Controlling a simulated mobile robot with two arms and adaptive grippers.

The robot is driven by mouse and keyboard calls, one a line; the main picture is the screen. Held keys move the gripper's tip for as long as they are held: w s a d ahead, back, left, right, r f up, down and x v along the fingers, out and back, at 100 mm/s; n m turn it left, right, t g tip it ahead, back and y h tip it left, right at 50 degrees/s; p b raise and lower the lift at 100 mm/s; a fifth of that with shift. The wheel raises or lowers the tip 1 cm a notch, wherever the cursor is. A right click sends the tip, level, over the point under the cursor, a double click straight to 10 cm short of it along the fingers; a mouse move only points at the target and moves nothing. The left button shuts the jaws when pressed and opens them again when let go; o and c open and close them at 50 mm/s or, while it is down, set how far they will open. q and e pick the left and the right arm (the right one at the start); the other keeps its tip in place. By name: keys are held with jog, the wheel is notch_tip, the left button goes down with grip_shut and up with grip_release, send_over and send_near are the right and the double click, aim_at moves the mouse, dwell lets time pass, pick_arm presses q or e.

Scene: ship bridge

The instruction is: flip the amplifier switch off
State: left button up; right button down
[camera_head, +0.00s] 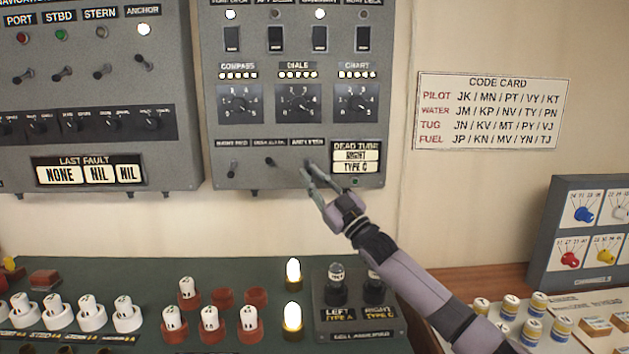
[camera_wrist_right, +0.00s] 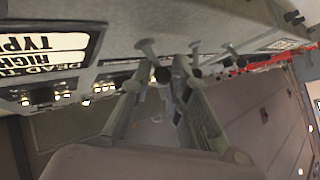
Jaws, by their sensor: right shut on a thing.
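The amplifier switch (camera_head: 308,162) is a small toggle lever, rightmost of the row along the bottom of the middle grey panel, under a small label. My right gripper (camera_head: 309,174) reaches up to it from the lower right and covers most of it. In the right wrist view the lever (camera_wrist_right: 150,52) stands out from the panel, with its end between the two fingers of the right gripper (camera_wrist_right: 160,74). The gripper is shut on this lever. The lever's exact tilt is hard to tell. My left gripper is out of view.
Two similar toggles, the middle one (camera_head: 269,162) and the left one (camera_head: 232,170), sit left of the switch. The dead tube display (camera_head: 356,161) is close on its right. Below stands a green desk (camera_head: 240,272) with tubes and lit lamps.

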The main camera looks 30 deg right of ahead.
jog(key=shift+a, duration=0.15)
jog(key=c, duration=1.8)
grip_release()
jog(key=shift+o, duration=1.1)
jog(key=shift+w+a, duration=0.15)
jog(key=v, duration=0.7)
jog(key=shift+s+f, duration=0.15)
jog(key=shift+s, duration=0.1)
